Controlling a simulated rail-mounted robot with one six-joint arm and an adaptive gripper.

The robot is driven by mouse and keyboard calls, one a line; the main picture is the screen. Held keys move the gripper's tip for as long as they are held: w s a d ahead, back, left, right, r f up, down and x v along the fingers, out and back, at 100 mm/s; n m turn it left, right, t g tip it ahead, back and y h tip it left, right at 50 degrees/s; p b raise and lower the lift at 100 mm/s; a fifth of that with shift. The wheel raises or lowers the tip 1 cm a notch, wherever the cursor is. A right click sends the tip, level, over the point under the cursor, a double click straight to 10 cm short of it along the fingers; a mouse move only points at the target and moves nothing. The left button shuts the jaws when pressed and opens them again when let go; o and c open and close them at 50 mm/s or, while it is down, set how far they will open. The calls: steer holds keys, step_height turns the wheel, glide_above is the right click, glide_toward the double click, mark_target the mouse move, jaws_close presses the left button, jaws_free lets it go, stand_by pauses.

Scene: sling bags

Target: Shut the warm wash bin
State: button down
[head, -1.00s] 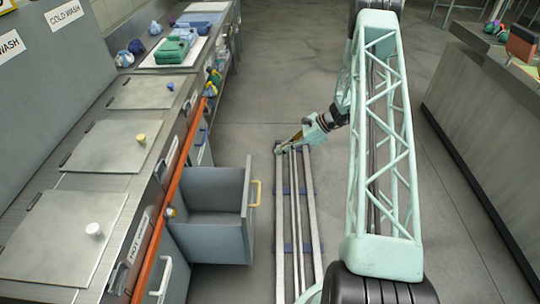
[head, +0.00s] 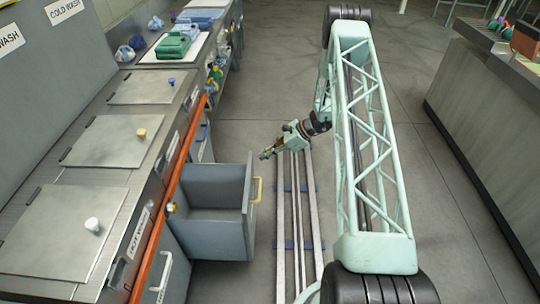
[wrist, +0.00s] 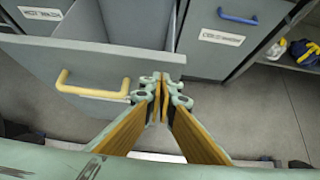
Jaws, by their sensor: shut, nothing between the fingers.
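The warm wash bin (head: 222,238) is a grey pull-out drawer with a yellow handle (head: 256,189), standing open from the counter front. In the wrist view its front panel (wrist: 55,62) and yellow handle (wrist: 92,90) show at the left. My gripper (head: 265,154) is beyond the far corner of the bin's front, over the floor near the rails. In the wrist view my gripper (wrist: 163,88) is shut and empty, with its tips just right of the handle and near the panel's right end. I cannot tell whether it touches the panel.
The counter (head: 150,200) carries lids with white, yellow and blue knobs, and an orange rail (head: 168,215) runs along its front. A closed bin with a blue handle (wrist: 238,17) is beside the open one. Floor rails (head: 295,215) run right of the bin.

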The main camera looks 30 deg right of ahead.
steer(key=shift+w+a, duration=0.35)
steer(key=shift+a, duration=0.2)
steer(key=shift+w+a, duration=0.35)
steer(key=shift+a, duration=0.2)
